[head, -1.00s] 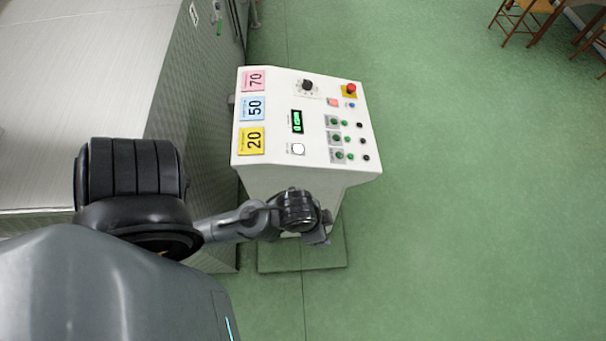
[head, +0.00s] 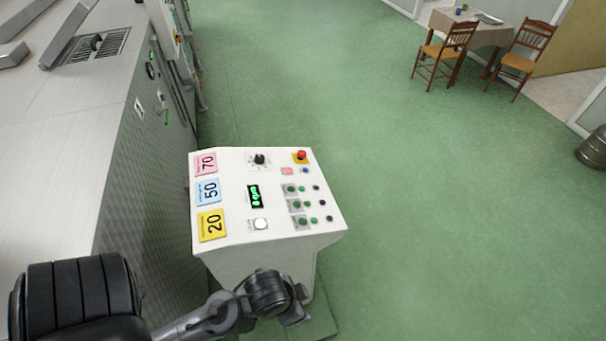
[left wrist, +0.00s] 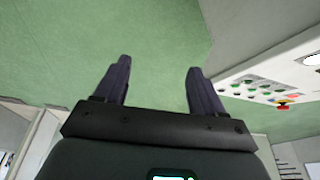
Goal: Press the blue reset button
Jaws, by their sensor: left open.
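The blue button (head: 305,170) is a small round cap on the sloped top of a white control console (head: 232,240). It sits just below the red mushroom button (head: 301,156) on its yellow plate and right of a lit pinkish-red square button (head: 287,171). My left gripper (left wrist: 158,72) is open with nothing between its fingers. In the head view my left arm ends at the near side of the console, below the panel and apart from the blue button. In the left wrist view the console panel (left wrist: 262,92) is at the right; the blue button is too small to tell there. My right gripper is not in view.
The panel also bears a black dial (head: 259,159), a green display (head: 254,196), a white button (head: 260,224) and several green and black buttons. A large metal machine (head: 110,150) stands left. Green floor (head: 430,210) is open to the right, with a table (head: 490,30) and chairs behind.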

